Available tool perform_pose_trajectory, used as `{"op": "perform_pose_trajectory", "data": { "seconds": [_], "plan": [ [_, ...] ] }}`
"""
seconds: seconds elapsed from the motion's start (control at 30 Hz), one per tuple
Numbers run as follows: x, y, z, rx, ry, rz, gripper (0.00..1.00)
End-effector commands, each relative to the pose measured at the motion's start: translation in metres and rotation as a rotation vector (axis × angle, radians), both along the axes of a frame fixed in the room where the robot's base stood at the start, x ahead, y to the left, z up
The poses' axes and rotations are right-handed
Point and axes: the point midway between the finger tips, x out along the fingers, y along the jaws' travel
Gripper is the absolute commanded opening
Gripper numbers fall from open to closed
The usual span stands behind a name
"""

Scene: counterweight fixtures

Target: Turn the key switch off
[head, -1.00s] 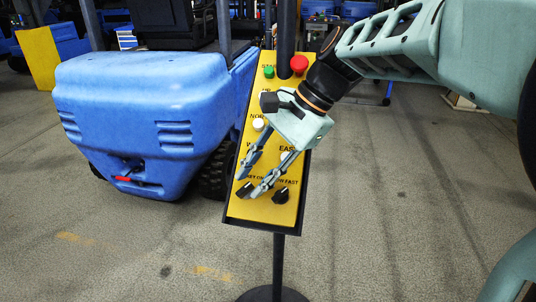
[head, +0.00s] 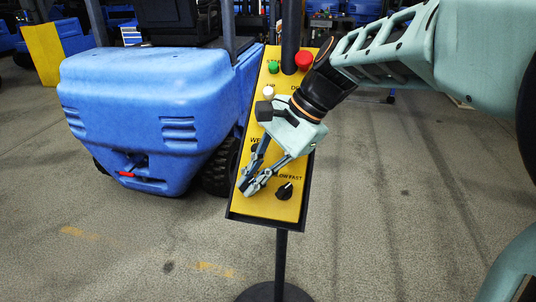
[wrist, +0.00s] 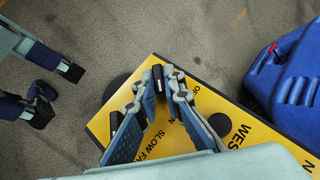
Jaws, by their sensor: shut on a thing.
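The yellow control panel (head: 262,208) stands on a black post, and its key switch is a small black knob at the lower left. In the head view my gripper (head: 246,186) reaches down over the panel, and its fingers hide that knob. In the wrist view the key switch (wrist: 158,79) shows as a dark narrow handle between the two fingertips. My gripper (wrist: 160,82) is shut on it there. The key label is mostly covered, so I cannot read the knob's setting.
The black slow/fast knob (head: 285,191) sits close to the right of my fingers. A green button (head: 273,67), a red button (head: 304,61) and a white button (head: 268,93) are higher up. A blue forklift (head: 140,110) stands at the left.

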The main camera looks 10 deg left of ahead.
Motion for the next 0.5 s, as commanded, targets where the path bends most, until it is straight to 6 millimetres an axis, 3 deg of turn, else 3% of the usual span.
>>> {"op": "perform_pose_trajectory", "data": {
  "seconds": [0.5],
  "plan": [
    [0.0011,0.0025,0.0085,-0.125,0.013,0.162,0.00]
  ]
}}
